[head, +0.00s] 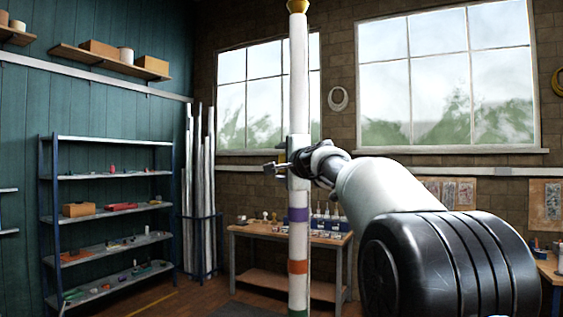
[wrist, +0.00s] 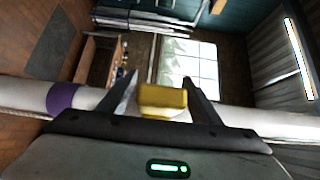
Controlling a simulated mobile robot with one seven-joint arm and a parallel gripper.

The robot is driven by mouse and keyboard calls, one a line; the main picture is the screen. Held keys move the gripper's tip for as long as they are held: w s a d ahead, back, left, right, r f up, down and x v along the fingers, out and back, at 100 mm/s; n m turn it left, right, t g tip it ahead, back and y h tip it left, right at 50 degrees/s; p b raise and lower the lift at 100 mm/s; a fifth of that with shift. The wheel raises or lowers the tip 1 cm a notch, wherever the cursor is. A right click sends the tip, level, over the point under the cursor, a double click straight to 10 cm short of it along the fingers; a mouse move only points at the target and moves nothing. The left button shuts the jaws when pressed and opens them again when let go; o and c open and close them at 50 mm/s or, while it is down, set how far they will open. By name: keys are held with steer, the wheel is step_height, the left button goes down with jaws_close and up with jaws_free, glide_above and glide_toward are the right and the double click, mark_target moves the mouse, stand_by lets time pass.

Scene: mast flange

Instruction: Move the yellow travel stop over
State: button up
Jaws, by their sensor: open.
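The yellow travel stop (wrist: 163,97) is a small block in the middle of the wrist view, at the white mast (wrist: 235,118). My gripper (wrist: 160,88) is open, with one dark finger on each side of the yellow block. I cannot tell whether either finger touches it. In the head view my gripper (head: 300,166) is at the upright mast (head: 299,95), at about mid-height of the picture.
The mast has a purple band (head: 298,214) and an orange band (head: 298,267) below my gripper, and a gold cap (head: 298,6) on top. A workbench (head: 250,233) with small items stands behind it. A shelf rack (head: 110,216) stands at the left.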

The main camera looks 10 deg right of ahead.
jaws_close()
step_height(320, 180, down, 10)
steer(key=b, duration=1)
steer(key=shift+f, duration=0.2)
jaws_free()
